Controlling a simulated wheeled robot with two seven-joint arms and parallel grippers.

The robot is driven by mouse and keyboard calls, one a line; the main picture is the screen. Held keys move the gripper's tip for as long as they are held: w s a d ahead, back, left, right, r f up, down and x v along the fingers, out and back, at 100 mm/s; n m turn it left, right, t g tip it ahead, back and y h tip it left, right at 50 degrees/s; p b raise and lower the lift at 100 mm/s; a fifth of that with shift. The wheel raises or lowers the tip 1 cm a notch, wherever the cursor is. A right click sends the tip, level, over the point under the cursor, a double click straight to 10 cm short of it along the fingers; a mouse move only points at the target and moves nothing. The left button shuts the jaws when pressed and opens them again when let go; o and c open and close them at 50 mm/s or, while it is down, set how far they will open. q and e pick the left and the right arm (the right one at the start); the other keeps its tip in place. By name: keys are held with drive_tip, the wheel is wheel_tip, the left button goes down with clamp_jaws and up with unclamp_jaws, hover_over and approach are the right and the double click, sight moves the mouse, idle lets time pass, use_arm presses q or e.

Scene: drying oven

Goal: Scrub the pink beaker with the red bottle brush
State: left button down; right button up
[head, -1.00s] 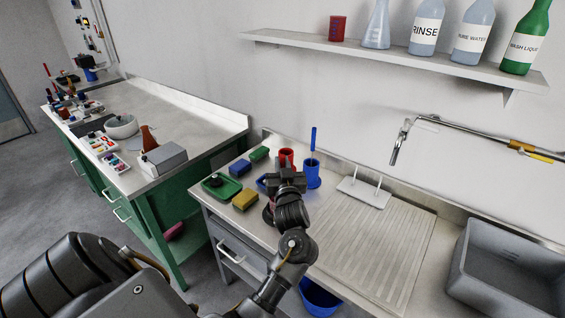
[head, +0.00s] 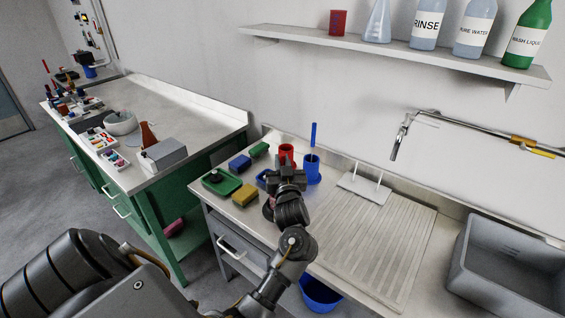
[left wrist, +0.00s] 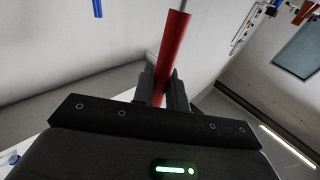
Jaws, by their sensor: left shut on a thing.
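My left gripper (head: 287,180) is over the left part of the sink counter, in front of the red and blue holders. In the left wrist view, my left gripper (left wrist: 166,88) is shut on the red handle of the bottle brush (left wrist: 173,48). A thin metal rod runs from the handle's end out of the picture, and the bristles are not seen there. In the head view the brush cannot be made out behind the gripper. A small dark pink patch, perhaps the pink beaker (head: 268,210), shows beside my wrist, mostly hidden. My right gripper is not in view.
A red holder (head: 286,152) and a blue holder (head: 312,171) with a blue brush (head: 313,134) stand behind the gripper. Sponges and a green tray (head: 221,186) lie left. A ridged drainboard (head: 370,245), peg rack (head: 363,190) and grey sink (head: 510,265) are right.

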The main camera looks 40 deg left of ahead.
use_arm(q)
drive_tip(key=shift+f+b, duration=0.45)
drive_tip(key=shift+f, duration=0.35)
drive_tip(key=shift+s, duration=0.1)
idle(0.3)
